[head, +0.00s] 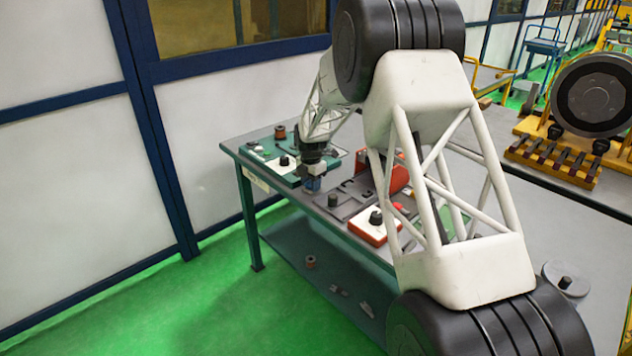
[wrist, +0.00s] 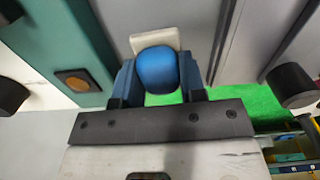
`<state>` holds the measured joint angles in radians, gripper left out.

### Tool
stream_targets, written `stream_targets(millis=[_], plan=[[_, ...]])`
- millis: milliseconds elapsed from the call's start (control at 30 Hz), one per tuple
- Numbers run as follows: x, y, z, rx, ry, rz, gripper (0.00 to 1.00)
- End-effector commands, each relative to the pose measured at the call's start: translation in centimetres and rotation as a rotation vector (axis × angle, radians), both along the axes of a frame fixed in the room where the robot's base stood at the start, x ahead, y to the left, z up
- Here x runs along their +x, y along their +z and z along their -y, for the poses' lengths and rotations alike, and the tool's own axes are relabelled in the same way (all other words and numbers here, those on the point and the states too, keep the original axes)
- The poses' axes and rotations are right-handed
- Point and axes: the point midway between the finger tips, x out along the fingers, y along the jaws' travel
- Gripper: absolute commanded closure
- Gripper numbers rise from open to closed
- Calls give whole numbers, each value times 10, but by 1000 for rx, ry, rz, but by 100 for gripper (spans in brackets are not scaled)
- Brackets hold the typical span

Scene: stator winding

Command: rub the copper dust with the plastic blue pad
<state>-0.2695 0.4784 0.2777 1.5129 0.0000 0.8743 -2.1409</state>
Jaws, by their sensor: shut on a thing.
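In the head view my gripper (head: 313,181) hangs at the near edge of the workbench, beside a teal board (head: 292,180). In the wrist view a small brown-orange patch (wrist: 78,80) lies on a teal surface, left of the pad and apart from it. I cannot tell whether that patch is the copper dust.
The workbench (head: 236,145) carries a dark tray (head: 345,208), a red-and-white box with a black knob (head: 375,229) and a red container (head: 397,178). A copper-coloured spool (head: 280,131) stands at the far left. Loose parts lie on the lower shelf (head: 300,285).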

Motion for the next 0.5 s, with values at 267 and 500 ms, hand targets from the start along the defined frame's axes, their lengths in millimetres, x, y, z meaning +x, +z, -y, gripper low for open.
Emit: stream_targets(millis=[267, 500], plan=[[1, 39, 1, 1, -1, 2, 88], [1, 61, 1, 1, -1, 2, 88]])
